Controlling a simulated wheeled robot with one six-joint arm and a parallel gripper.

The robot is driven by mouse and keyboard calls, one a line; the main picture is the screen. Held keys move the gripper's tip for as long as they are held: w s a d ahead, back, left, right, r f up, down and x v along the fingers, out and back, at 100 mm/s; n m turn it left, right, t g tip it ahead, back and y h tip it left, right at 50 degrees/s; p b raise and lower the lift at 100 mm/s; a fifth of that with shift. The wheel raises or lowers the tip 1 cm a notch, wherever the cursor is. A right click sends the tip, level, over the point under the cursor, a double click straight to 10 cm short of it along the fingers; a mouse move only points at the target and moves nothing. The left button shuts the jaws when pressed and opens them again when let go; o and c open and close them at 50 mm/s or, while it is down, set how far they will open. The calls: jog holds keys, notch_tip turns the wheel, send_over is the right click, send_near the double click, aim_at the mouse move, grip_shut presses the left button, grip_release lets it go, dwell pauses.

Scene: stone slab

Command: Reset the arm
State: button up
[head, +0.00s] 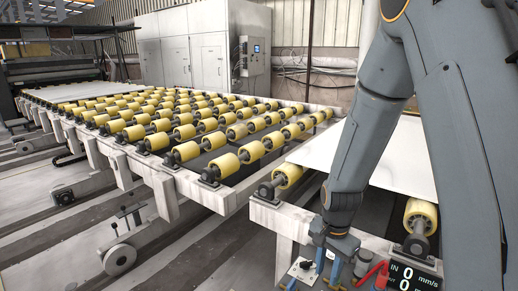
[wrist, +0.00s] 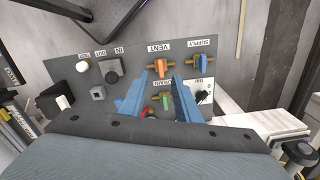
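My gripper (wrist: 160,77) shows in the wrist view as two blue fingers with a clear gap between them. It is over a dark grey control panel (wrist: 135,62). An orange valve handle (wrist: 160,67) under the label VENT shows just beyond the fingertips. A green-bodied valve (wrist: 164,98) shows between the fingers, its label partly covered. I cannot tell whether the fingers touch anything. Nothing is visibly held.
A blue-handled valve (wrist: 202,62) marked SUPPLY and a white plate with a black knob (wrist: 203,96) sit at the panel's right. A white button (wrist: 83,66) is at its left. A conveyor with yellow rollers (head: 183,152), a white slab (head: 392,150) and a speed display (head: 408,277) stand close by.

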jog(key=s+r+n, duration=1)
jog(key=s+r, duration=0.2)
jog(key=s, duration=0.1)
jog(key=shift+s+d, duration=0.15)
jog(key=shift+d, duration=0.05)
dwell(1.2)
